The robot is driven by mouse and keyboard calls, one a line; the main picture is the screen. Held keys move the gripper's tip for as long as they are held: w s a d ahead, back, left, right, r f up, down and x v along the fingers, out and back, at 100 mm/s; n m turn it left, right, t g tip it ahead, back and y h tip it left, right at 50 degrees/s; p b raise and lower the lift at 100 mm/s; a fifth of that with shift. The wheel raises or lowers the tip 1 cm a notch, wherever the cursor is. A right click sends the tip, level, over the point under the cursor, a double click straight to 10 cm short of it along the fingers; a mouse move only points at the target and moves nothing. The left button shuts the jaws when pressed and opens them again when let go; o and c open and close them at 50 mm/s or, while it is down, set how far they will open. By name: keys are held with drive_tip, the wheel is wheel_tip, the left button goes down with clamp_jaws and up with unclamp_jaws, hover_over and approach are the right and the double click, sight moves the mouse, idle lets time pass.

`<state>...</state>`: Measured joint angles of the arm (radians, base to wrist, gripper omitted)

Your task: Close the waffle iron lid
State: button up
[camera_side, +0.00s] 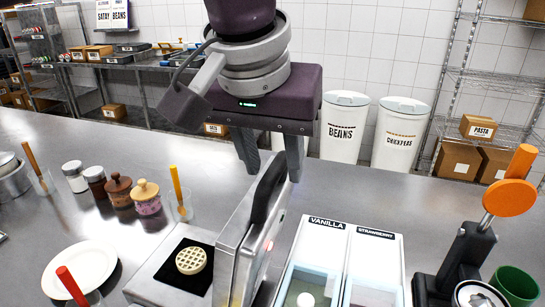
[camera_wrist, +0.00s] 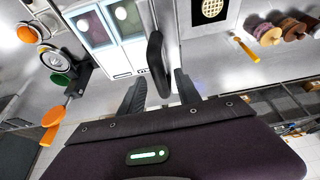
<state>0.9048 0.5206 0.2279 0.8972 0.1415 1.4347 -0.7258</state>
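The waffle iron (camera_side: 160,288) stands on the steel counter with its lid (camera_side: 236,240) raised, close to upright. A round waffle (camera_side: 191,260) lies on its black plate, and it also shows in the wrist view (camera_wrist: 211,8). The lid's black handle (camera_side: 268,188) is at its top edge. My gripper (camera_side: 272,174) is open right above the lid, with one finger on each side of the handle. In the wrist view the handle (camera_wrist: 156,62) shows between the spread fingertips (camera_wrist: 161,78); I cannot tell whether either finger touches it.
Vanilla (camera_side: 308,262) and strawberry (camera_side: 374,268) tubs stand right of the iron. An orange-topped scoop stand (camera_side: 465,255) and green cup (camera_side: 516,286) are farther right. A white plate (camera_side: 85,262), jars (camera_side: 117,190) and a yellow-handled utensil cup (camera_side: 180,205) are left.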

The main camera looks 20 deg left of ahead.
clamp_jaws()
idle(1.3)
